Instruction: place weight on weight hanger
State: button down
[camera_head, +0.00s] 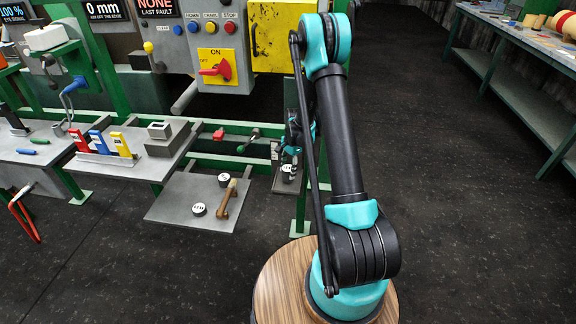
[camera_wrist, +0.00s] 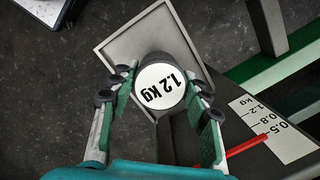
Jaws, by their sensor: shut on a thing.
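My gripper (camera_wrist: 163,84) is shut on a round weight (camera_wrist: 158,90) with a white top marked 1.2 kg, one finger on each side. The weight is over the square, rimmed grey plate of the weight hanger (camera_wrist: 118,47) in the wrist view. I cannot tell whether it touches the plate, since its underside is hidden. In the head view the weight (camera_head: 288,171) shows beside the green frame, below my gripper (camera_head: 290,160), and the hanger plate (camera_head: 286,188) is partly visible under it.
A scale (camera_wrist: 268,125) with a red pointer (camera_wrist: 246,145) near 0.5 lies right of the hanger. Two other weights (camera_head: 199,209) (camera_head: 224,180) and a wooden-handled tool (camera_head: 227,198) lie on the low grey shelf (camera_head: 170,208). A green post (camera_head: 301,212) stands close by.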

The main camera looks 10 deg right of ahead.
jog(key=shift+f, duration=0.35)
jog(key=shift+f, duration=0.1)
jog(key=c, duration=0.7)
grip_release()
jog(key=shift+c, duration=0.2)
notch_tip(320, 180, up, 12)
jog(key=d, duration=0.1)
jog(key=shift+w+d, duration=0.3)
jog(key=shift+w, duration=0.1)
